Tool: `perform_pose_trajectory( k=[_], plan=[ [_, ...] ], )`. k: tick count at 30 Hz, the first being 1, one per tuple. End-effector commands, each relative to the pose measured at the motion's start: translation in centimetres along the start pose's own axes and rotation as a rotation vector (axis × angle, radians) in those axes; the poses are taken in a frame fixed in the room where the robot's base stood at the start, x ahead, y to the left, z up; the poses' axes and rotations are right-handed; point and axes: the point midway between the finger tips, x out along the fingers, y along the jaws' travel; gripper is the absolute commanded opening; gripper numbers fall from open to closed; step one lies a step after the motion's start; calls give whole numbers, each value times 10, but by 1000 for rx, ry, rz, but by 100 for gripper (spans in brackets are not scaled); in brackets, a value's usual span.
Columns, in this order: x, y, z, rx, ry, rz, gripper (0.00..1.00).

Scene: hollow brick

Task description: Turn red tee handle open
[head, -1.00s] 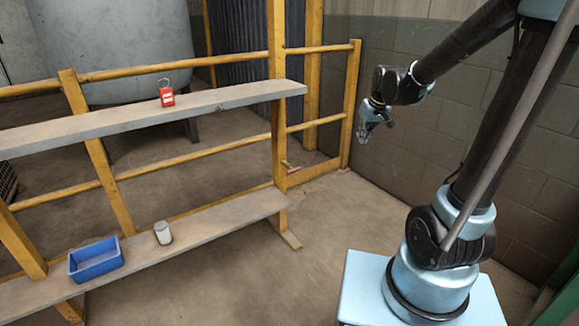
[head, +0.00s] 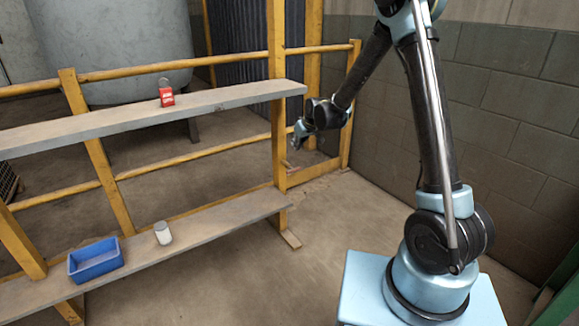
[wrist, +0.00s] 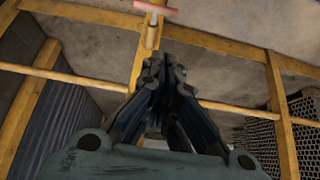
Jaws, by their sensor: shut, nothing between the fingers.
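The red tee handle (wrist: 156,8) shows at the top edge of the wrist view, a pale reddish crossbar on a short stem by a yellow post. In the head view I cannot make it out clearly now; my gripper and wrist are close to its place on the post. My gripper (head: 297,143) is beside the yellow post, above the lower shelf. In the wrist view its fingers (wrist: 164,62) are together and empty, pointing toward the post, apart from the handle in the picture.
A blue bin (head: 96,262) and a white cup-like container (head: 163,233) are on the lower shelf (head: 225,218). Yellow rails and posts frame the shelves. A block wall (head: 500,140) is at right; the floor between is clear.

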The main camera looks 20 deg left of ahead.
Motion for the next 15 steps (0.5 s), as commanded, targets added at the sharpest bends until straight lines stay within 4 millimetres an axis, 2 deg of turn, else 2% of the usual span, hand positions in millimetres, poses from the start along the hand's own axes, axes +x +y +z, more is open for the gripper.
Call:
perform_pose_trajectory(
  k=[8, 15],
  plan=[
    [19, -6, -3, -10, 6, -5, 0],
    [46, -6, -3, -9, 6, -5, 0]
  ],
)
